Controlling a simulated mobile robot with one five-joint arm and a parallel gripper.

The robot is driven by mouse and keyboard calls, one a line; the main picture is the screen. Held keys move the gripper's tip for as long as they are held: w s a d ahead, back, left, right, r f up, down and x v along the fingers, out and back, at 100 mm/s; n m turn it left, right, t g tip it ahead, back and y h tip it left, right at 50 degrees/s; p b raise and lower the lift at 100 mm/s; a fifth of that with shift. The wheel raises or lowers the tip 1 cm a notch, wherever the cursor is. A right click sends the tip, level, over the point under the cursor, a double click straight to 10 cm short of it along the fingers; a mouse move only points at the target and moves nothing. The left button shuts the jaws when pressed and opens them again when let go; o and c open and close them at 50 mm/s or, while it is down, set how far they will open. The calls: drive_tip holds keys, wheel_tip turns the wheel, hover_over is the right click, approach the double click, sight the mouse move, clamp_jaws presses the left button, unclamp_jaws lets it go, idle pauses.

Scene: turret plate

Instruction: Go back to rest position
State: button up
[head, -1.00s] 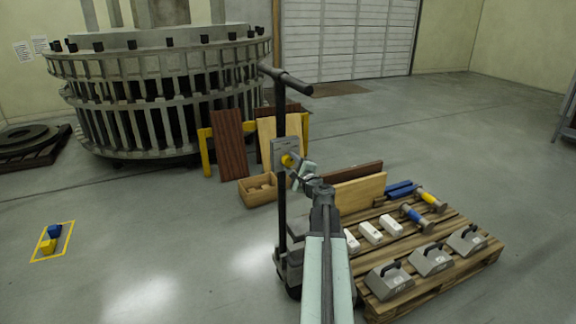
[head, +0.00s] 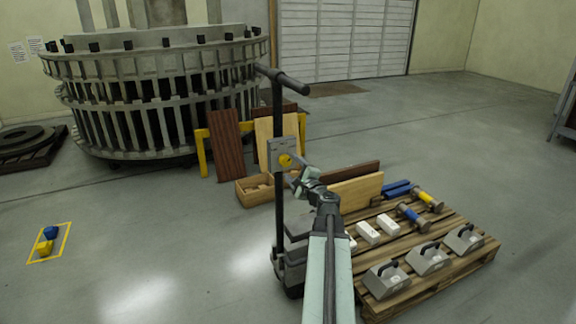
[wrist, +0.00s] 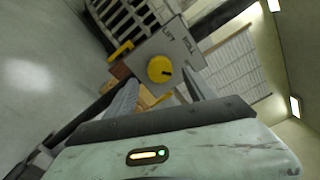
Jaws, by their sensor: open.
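My gripper (head: 291,179) is at the end of my arm, in front of the grey panel (head: 281,153) on the black post. A yellow knob (head: 285,160) sits on this panel. In the wrist view the yellow knob (wrist: 160,69) has a dark pointer mark, and the panel (wrist: 184,49) carries lettering that seems to read LIFT and HOLD. The open fingers of my gripper (wrist: 158,92) show on either side below the knob, with nothing between them that I can see. I cannot tell the exact gap to the knob.
A wooden pallet (head: 449,266) at the right bears grey blocks with handles, white blocks and blue and yellow tools. A wooden box (head: 254,191) and boards stand behind the post (head: 279,215). A large grey turret (head: 160,95) fills the back left. The floor at left is mostly clear.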

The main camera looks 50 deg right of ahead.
drive_tip(key=v, duration=0.3)
drive_tip(key=shift+a, duration=0.1)
